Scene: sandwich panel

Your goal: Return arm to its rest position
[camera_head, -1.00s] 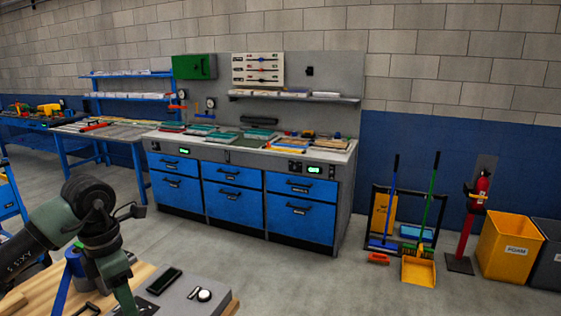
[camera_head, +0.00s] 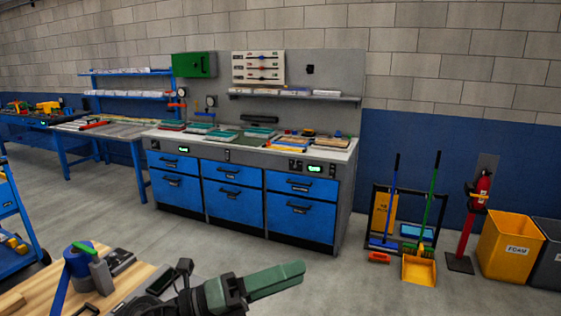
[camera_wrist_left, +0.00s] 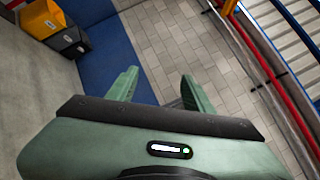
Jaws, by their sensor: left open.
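My left gripper (camera_head: 272,281) shows at the bottom middle of the head view, its green fingers pointing right. From this side the fingers overlap. In the left wrist view the two green fingers of my left gripper (camera_wrist_left: 160,90) stand apart with nothing between them. The gripper is open and empty, in the air in front of the blue-drawer workbench (camera_head: 235,193) and apart from it. My right gripper is in neither view.
A wooden-topped table (camera_head: 40,284) with a blue tape roll (camera_head: 77,262) and small tools is at the lower left. A blue cart (camera_head: 12,228) stands at the left edge. Brooms, an extinguisher (camera_head: 481,190) and a yellow bin (camera_head: 509,247) stand at right. The middle floor is clear.

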